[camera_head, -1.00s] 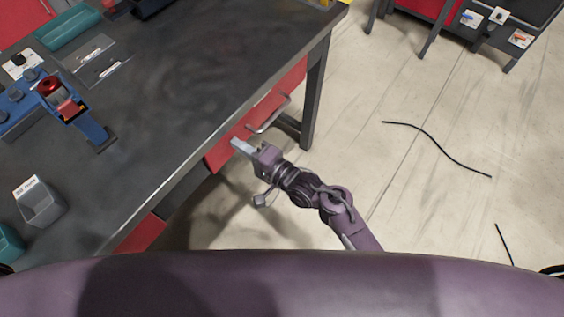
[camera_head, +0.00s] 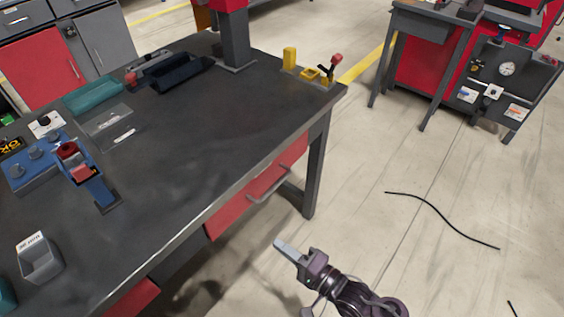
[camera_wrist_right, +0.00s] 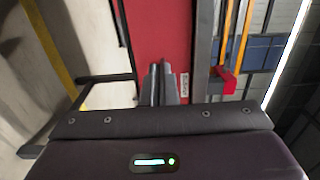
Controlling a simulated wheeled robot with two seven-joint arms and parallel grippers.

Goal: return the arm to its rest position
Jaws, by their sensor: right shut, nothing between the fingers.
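My right gripper (camera_head: 286,249) is in the lower middle of the head view, in front of the workbench's near right side and apart from it. Its fingers are together with nothing between them. In the right wrist view the closed fingers (camera_wrist_right: 161,84) show against a red panel. My left gripper is in neither view.
The dark workbench (camera_head: 200,150) fills the left, with a red drawer (camera_head: 255,190) and its handle facing my right arm. A blue device (camera_head: 88,180), a grey bin (camera_head: 40,262) and a teal tray (camera_head: 92,92) stand on it. Black cables (camera_head: 440,215) lie on the open floor at right.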

